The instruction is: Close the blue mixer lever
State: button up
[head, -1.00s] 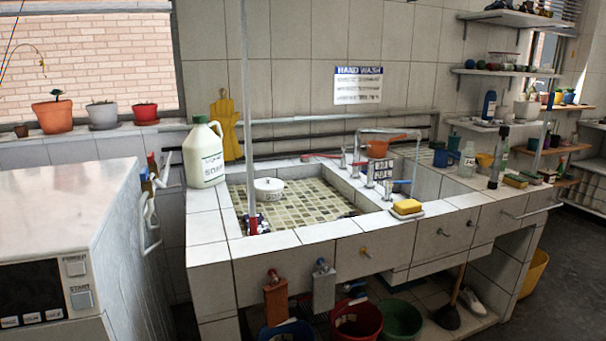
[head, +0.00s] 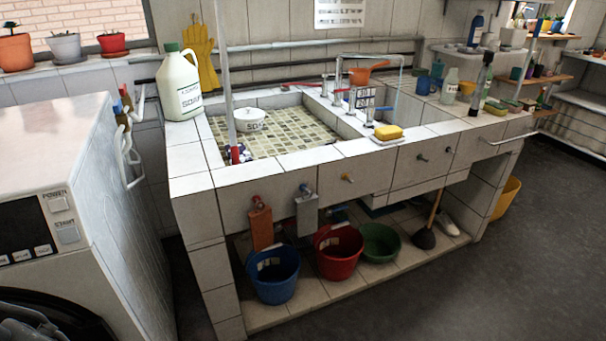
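A mixer tap (head: 364,98) with a tall bent spout stands on the ledge between the tiled basin and the right-hand basin. A blue lever (head: 385,108) sticks out to the right from its base, above the yellow sponge. A red lever (head: 341,90) shows on its left side. The levers are small here, and I cannot tell whether the blue one is open or closed. No water stream is clearly visible.
A soap jug (head: 181,87) stands on the left counter. A yellow sponge (head: 388,132) lies on the front edge. A washing machine (head: 60,190) is at the left. Buckets, including a red one (head: 338,252), stand under the sink. The floor at right (head: 480,290) is clear.

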aim_at(370, 109)
jog(key=i+l, duration=0.2)
jog(key=i, duration=0.2)
jog(key=i+l, duration=0.2)
jog(key=i, duration=0.15)
jog(key=i+l, duration=0.25)
jog(key=i, duration=0.15)
